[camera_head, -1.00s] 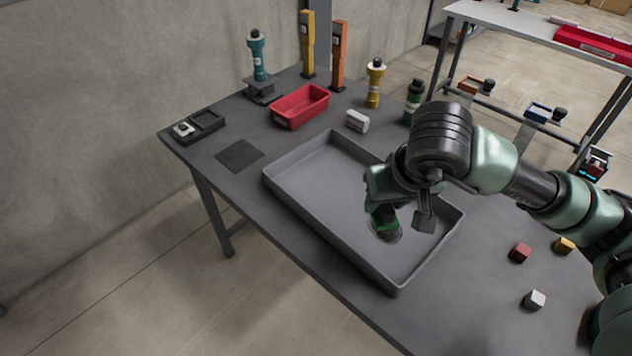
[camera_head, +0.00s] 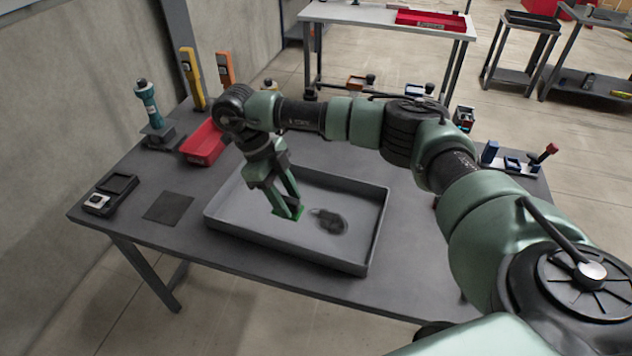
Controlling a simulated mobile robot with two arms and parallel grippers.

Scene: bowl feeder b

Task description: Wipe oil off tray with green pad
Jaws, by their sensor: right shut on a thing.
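The grey tray (camera_head: 238,208) lies on the dark table with its low walls up. A dark oil patch (camera_head: 330,221) is on the tray floor, right of the middle. My right gripper (camera_head: 286,203) reaches down into the tray, just left of the oil patch. It is shut on the green pad (camera_head: 291,213), which shows as a small green piece at the fingertips. The pad is low over the tray floor; I cannot tell whether it touches. My left gripper is not in view.
On the table (camera_head: 255,270), a red bin (camera_head: 203,146) stands behind the tray. A dark square mat (camera_head: 168,208) and a black holder (camera_head: 112,190) lie to the left.

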